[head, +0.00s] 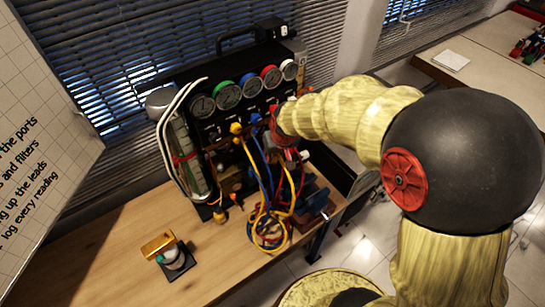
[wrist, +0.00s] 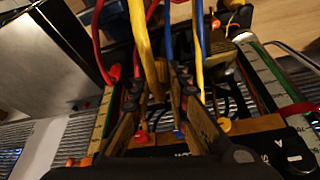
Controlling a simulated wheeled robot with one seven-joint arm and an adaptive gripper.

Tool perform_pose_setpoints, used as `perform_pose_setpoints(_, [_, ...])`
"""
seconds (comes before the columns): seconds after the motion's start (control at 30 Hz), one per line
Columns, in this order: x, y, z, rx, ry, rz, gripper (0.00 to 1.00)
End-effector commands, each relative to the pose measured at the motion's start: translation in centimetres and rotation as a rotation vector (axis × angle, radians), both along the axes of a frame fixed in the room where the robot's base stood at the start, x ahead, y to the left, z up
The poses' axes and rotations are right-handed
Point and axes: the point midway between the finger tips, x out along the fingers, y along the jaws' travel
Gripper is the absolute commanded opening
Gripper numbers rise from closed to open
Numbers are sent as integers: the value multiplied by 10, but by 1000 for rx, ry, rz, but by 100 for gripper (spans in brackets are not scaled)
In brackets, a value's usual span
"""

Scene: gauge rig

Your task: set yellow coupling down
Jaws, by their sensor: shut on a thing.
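My gripper (wrist: 161,88) is at the panel in the wrist view, its two dark fingers on either side of the yellow coupling (wrist: 158,82) at the end of a yellow hose (wrist: 143,40). The coupling's lower part is hidden between the fingers. The yellow hose (head: 262,222) hangs in loops in front of the rig there. Another yellow hose stretch (wrist: 199,60) runs beside the right finger.
The gauge rig (head: 222,120) stands on a wooden table (head: 110,262), with several gauges along its top. Red and blue hoses crowd around the gripper. A small dark stand (head: 178,263) with a gold block sits at front left. Bare table lies around it.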

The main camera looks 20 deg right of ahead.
Motion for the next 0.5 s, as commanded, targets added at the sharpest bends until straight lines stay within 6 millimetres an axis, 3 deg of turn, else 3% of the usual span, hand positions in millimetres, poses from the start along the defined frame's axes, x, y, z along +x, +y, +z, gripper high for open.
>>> perform_pose_setpoints(0.27, [42,-9,-45,0,3,0,0])
perform_pose_setpoints(0.5, [55,-11,-58,0,-1,-1,0])
